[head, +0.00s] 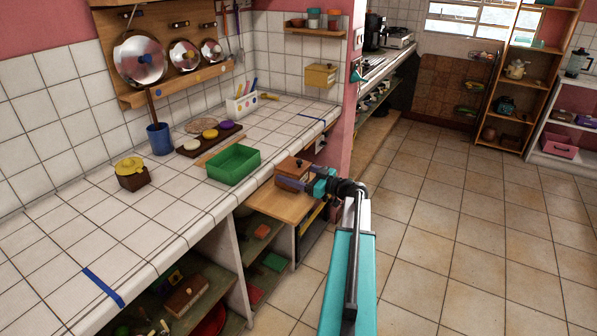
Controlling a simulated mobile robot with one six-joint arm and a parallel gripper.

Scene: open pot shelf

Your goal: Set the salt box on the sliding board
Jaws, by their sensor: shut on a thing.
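The salt box, a small brown wooden box (287,169) with a lid and a small knob, is in the head view right of centre, at the counter's front edge. My gripper (299,180) reaches in from the right and is shut on it; its fingers hide part of the box's side. The box is about upright. The sliding board (275,207), a light wooden board, sticks out from under the counter below the box. I cannot tell whether the box touches the board or hangs a little above it.
Another wooden box (185,297) is on the lower shelf. A pink post (344,130) stands close behind my gripper.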

